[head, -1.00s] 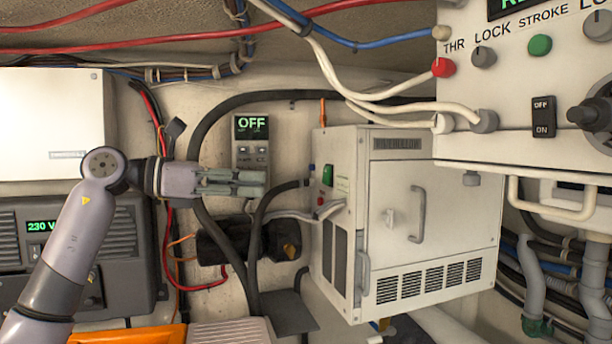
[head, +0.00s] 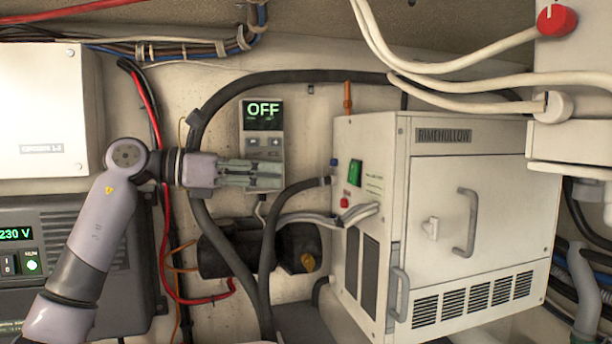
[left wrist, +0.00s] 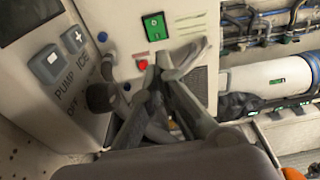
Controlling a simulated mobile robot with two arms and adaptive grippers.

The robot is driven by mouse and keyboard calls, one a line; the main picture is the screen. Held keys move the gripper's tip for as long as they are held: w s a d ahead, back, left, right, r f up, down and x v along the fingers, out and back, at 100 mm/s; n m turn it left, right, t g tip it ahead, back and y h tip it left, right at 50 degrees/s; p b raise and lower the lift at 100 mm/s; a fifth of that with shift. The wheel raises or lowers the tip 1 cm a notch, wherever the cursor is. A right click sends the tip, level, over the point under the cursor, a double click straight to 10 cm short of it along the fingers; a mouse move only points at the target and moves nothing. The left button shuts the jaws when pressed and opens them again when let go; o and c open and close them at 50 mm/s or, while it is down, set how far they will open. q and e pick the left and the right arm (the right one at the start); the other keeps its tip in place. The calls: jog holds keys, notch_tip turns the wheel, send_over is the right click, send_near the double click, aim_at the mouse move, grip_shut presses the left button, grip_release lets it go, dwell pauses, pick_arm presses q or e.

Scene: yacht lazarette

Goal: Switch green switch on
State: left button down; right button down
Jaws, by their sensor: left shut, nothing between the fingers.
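The green switch (head: 355,173) is a small rocker on the left side wall of the white cabinet (head: 465,160), above a red button (head: 344,202). In the left wrist view the green switch (left wrist: 155,27) shows at the top centre, beyond the fingertips, with the red button (left wrist: 142,64) nearer them. My left gripper (head: 282,176) is shut and empty. In the head view it points right, left of the switch and apart from it, across the lower part of a control unit (head: 262,114) whose display reads OFF. My right gripper is out of view.
A thick black hose (head: 292,190) and grey cables (head: 350,215) run to the cabinet's side just below the switch. A dark cylindrical pump (head: 240,250) sits below the gripper. White cables hang across the upper right.

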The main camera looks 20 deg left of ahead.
aim_at(352, 181)
pick_arm(q)
jog(key=p+x, duration=0.3)
jog(key=x, duration=0.3)
jog(key=p+x, duration=0.3)
jog(key=x, duration=0.3)
jog(key=shift+w+d+r, duration=0.1)
jog(key=shift+d+r, duration=0.05)
jog(key=shift+r, duration=0.05)
jog(key=shift+w+d+f+p, duration=0.2)
jog(key=shift+w+d+p, duration=0.05)
jog(key=shift+d+p, duration=0.1)
jog(key=shift+f, duration=0.1)
